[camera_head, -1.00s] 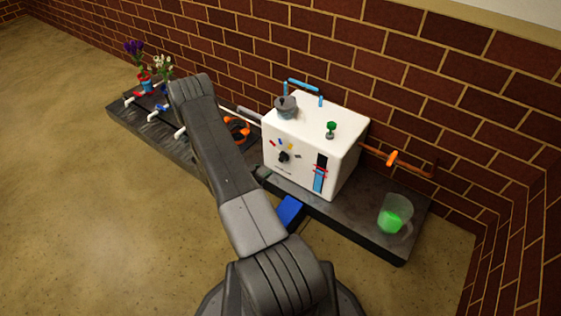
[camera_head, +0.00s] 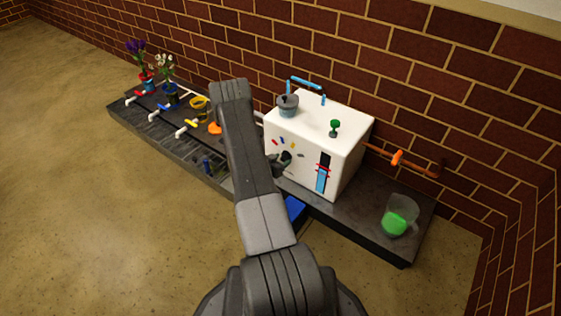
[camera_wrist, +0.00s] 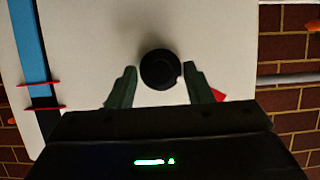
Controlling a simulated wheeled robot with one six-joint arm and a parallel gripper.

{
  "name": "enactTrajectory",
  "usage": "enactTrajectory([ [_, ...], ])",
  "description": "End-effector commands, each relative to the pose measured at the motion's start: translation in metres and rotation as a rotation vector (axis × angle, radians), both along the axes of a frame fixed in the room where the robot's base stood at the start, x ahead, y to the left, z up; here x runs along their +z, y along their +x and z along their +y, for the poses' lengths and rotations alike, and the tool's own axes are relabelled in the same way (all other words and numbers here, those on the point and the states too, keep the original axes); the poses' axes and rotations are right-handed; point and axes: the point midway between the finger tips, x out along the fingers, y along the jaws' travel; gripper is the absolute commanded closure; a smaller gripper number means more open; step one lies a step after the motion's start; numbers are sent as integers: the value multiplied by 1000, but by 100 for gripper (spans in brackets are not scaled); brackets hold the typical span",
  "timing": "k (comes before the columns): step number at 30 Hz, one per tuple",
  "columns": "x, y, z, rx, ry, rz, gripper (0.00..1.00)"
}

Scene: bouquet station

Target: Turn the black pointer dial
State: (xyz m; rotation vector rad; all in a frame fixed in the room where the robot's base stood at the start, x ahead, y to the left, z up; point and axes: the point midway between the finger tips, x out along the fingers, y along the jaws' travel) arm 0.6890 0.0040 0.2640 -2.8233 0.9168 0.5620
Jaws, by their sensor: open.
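The black pointer dial (camera_wrist: 160,69) sits on the front face of the white box (camera_head: 312,121). In the wrist view it lies between and slightly ahead of the two open fingers of my gripper (camera_wrist: 160,86). A gap shows between the dial and the left finger; the right finger is close to it, and I cannot tell if they touch. In the head view my gripper (camera_head: 279,161) is at the box's front, and it and my arm partly hide the dial and the coloured marks around it.
A blue level gauge with red markers (camera_head: 323,172) is right of the dial. A green knob (camera_head: 335,127) and a grey pot (camera_head: 288,105) are on the box top. A green-filled jug (camera_head: 397,217) stands at right. Flower vases (camera_head: 148,83) stand at far left.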

Motion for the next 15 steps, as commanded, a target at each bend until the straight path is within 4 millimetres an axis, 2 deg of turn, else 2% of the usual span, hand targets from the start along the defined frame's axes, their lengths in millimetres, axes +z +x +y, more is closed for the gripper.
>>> enactTrajectory([
  [1,0,0,0,0,0,0,54],
  [8,0,0,0,0,0,0,98],
  [15,-1,0,0,0,12,-9,98],
])
